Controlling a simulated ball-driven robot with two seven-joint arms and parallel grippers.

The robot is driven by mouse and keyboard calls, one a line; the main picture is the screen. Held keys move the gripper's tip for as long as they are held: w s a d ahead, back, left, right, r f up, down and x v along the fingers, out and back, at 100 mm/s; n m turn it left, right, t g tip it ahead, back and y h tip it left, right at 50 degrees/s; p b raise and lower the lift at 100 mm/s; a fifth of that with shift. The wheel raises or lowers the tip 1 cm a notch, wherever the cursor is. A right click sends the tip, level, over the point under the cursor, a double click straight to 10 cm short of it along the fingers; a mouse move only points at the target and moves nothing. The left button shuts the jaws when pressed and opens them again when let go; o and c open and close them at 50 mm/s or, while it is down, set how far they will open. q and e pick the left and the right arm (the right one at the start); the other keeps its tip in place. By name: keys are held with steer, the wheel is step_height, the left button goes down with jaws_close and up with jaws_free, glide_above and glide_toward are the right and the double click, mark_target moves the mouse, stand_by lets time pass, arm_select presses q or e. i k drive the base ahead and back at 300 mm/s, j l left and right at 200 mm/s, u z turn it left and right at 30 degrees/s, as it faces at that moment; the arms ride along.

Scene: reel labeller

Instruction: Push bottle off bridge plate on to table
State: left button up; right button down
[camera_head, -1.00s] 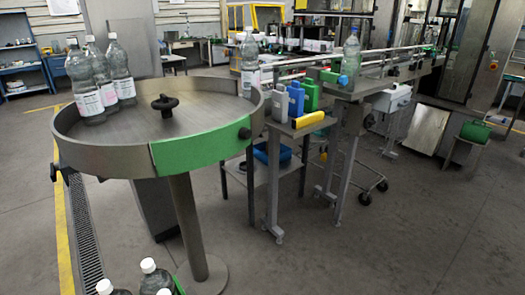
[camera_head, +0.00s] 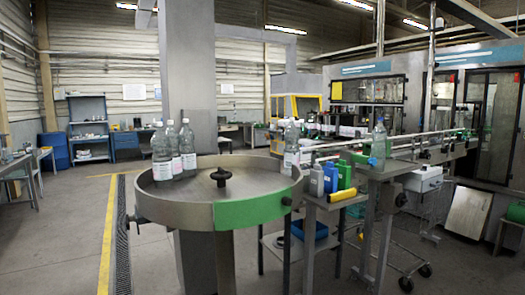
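A round steel accumulation table (camera_head: 240,175) with a raised rim and a green front section stands in the middle. Three clear labelled bottles (camera_head: 174,155) stand upright at its left side. Another bottle (camera_head: 291,150) stands upright at its right edge, where the conveyor side meets it; whether it is on a bridge plate I cannot tell. One more clear bottle (camera_head: 378,143) stands upright on the conveyor to the right. Neither of my grippers is in view.
A dark knob (camera_head: 221,177) rises from the table's centre. A wheeled cart (camera_head: 385,255) is below the conveyor. The floor at the front left is clear.

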mark_target(291, 153)
steer(key=i+l+u, duration=0.15)
steer(key=u, duration=0.3)
steer(key=l+u, duration=0.85)
steer(key=i+j, duration=0.05)
steer(key=j, duration=0.05)
